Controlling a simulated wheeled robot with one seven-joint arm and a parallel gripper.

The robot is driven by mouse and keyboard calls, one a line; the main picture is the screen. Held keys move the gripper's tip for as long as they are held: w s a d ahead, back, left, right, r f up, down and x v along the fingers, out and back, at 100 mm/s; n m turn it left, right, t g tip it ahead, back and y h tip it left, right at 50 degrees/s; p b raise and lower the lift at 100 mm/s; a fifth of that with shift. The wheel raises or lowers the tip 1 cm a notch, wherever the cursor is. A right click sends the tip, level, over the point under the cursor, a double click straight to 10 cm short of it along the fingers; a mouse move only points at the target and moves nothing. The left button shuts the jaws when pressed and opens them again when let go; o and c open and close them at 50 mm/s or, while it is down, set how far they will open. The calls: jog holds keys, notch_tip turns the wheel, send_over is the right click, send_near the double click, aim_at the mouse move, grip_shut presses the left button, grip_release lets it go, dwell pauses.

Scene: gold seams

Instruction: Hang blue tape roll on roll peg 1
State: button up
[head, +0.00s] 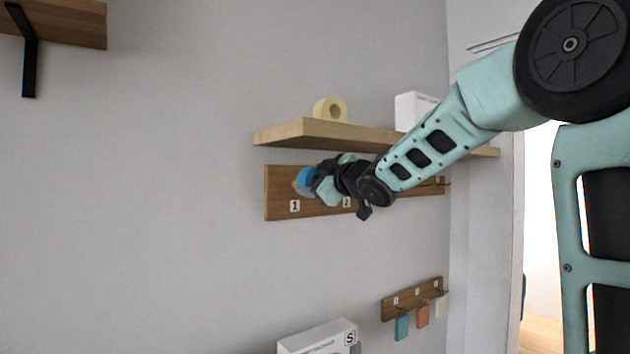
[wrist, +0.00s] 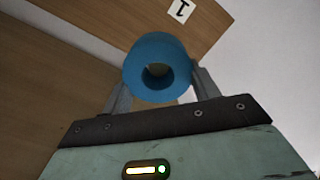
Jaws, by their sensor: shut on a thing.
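The blue tape roll (head: 304,177) is at the left end of the wooden peg board (head: 278,181), just above the label 1. It also shows in the wrist view (wrist: 158,52), with its hole facing the camera. My gripper (head: 311,182) is shut on the roll, with one finger on each side of it in the wrist view (wrist: 158,78). Roll peg 1 cannot be made out; the roll and gripper cover that spot. I cannot tell whether the peg is inside the hole. Label 1 (wrist: 181,10) shows beyond the roll in the wrist view.
A wooden shelf (head: 290,133) juts out just above the peg board, carrying a cream tape roll (head: 329,109) and a white box (head: 413,108). Below is a small key board (head: 400,303) with hanging tags. Bare wall lies to the left.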

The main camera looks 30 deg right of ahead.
jog(key=shift+w+f, duration=0.1)
jog(key=shift+w, duration=1.55)
dwell(0.5)
jog(key=shift+w+a+f+b, duration=0.1)
jog(key=shift+w+f+b, duration=0.2)
jog(key=shift+w, duration=0.2)
dwell(0.4)
dwell(0.8)
jog(key=o, duration=1.2)
jog(key=s+p, duration=0.1)
jog(key=s, duration=0.4)
jog(key=s+p, duration=0.2)
jog(key=s, duration=0.4)
jog(key=s+p, duration=0.2)
jog(key=s, duration=0.4)
jog(key=shift+s+d, duration=0.25)
jog(key=shift+d, duration=0.05)
